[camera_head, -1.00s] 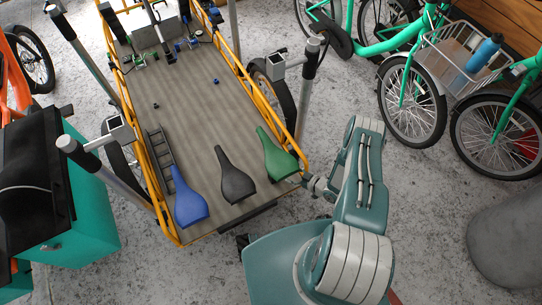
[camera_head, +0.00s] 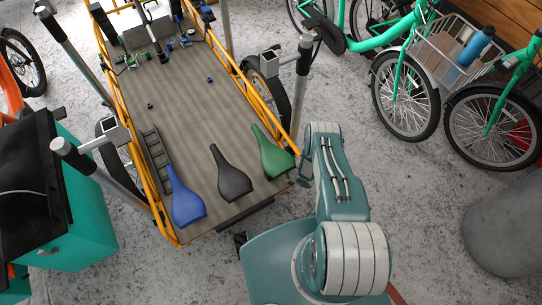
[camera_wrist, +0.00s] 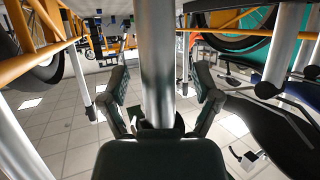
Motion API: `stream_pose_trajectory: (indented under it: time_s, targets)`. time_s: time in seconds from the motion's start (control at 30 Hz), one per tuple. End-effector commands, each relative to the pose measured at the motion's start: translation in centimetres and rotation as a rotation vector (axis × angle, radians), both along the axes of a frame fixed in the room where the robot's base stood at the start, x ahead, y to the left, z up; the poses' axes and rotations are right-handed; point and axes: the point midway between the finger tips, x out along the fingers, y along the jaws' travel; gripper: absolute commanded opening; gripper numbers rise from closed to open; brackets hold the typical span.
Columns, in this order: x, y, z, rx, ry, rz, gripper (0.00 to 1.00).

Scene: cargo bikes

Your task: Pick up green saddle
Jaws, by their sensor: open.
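The green saddle (camera_head: 270,153) lies on the cargo bike's flat bed (camera_head: 187,115), near its front right corner by the yellow rail. A black saddle (camera_head: 232,175) and a blue saddle (camera_head: 185,200) lie to its left. My arm stands just right of the green saddle, and its forearm hides most of my gripper in the head view. In the wrist view my gripper (camera_wrist: 162,88) has its fingers spread apart. A thick grey post (camera_wrist: 157,50) shows between and beyond them; I cannot tell whether they touch it. I cannot make out the green saddle there.
Yellow rails (camera_head: 258,88) edge the bed, with grey posts (camera_head: 302,85) beside it. A teal box with a black lid (camera_head: 75,225) is at left. Green bikes (camera_head: 407,95) and a grey cylinder (camera_head: 508,228) are at right. The bed's middle is mostly clear.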

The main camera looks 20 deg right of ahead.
Motion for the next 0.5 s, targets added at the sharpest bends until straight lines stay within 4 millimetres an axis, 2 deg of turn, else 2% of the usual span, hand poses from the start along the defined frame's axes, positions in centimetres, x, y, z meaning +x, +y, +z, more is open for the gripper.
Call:
stream_pose_trajectory:
  time_s: [0.1,0.13,0.17,0.2,0.27,0.3,0.5]
  targets:
    - [-0.03,-0.05,0.00,0.000,0.000,-0.001,0.80]
    - [-0.02,-0.03,0.01,-0.001,0.001,-0.001,0.76]
    - [-0.02,-0.02,0.00,-0.001,0.001,-0.001,0.62]
    - [-0.02,0.00,0.01,-0.002,0.000,-0.001,0.45]
    - [-0.03,0.00,0.01,-0.002,0.000,-0.001,0.18]
    - [-0.02,0.00,0.01,-0.002,0.000,-0.001,0.00]
    - [0.14,-0.02,0.11,-0.002,-0.003,0.000,0.00]
